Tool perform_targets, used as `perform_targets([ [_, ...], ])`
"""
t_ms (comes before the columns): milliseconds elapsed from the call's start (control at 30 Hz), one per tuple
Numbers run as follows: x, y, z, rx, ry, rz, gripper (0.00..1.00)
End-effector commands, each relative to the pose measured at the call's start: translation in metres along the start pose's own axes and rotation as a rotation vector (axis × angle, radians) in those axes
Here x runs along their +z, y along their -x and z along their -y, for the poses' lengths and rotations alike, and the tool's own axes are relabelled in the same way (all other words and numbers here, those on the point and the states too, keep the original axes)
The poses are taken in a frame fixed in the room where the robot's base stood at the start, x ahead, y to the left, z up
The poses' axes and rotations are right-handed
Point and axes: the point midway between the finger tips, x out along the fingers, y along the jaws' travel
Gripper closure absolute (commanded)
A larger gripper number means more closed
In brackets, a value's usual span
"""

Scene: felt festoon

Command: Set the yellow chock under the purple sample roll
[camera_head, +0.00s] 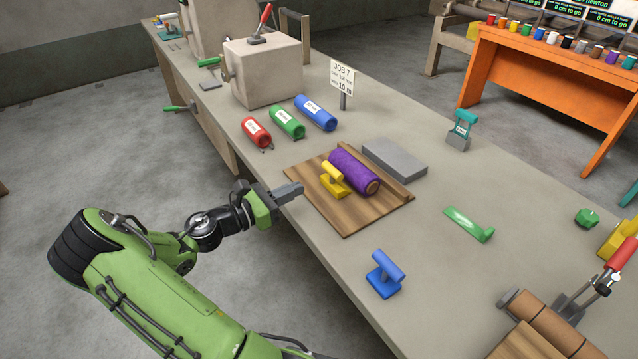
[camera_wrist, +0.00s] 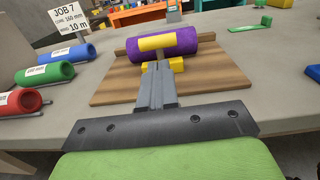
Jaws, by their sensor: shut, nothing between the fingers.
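The purple sample roll (camera_head: 357,170) lies on its side on a wooden board. The yellow chock (camera_head: 335,188), with a raised bar handle, stands upright on the board against or very close to the roll's near side; I cannot tell whether they touch. In the wrist view the chock's yellow bar (camera_wrist: 155,42) overlaps the purple roll (camera_wrist: 204,45), and my fingers hide part of the chock's base. My gripper (camera_head: 300,188) is shut and empty, apart from the chock, just short of it at the board's left edge. Its fingertips also show in the wrist view (camera_wrist: 160,66).
The wooden board (camera_head: 350,221) has a raised strip along its far side, with a grey slab (camera_head: 395,158) behind. Red (camera_head: 256,132), green (camera_head: 287,122) and blue (camera_head: 316,112) rolls lie farther left. A blue handled block (camera_head: 384,275) and green piece (camera_head: 468,224) stand nearer right.

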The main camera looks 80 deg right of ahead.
Motion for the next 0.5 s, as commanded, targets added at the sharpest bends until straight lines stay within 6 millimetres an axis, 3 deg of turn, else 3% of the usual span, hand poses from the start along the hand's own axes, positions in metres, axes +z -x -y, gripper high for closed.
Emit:
perform_targets([
  [100, -0.003, -0.028, 0.001, -0.004, -0.003, 0.000, 1.00],
  [300, -0.003, -0.064, 0.001, -0.002, -0.002, -0.001, 1.00],
  [500, -0.001, -0.077, 0.000, 0.002, 0.000, 0.001, 1.00],
])
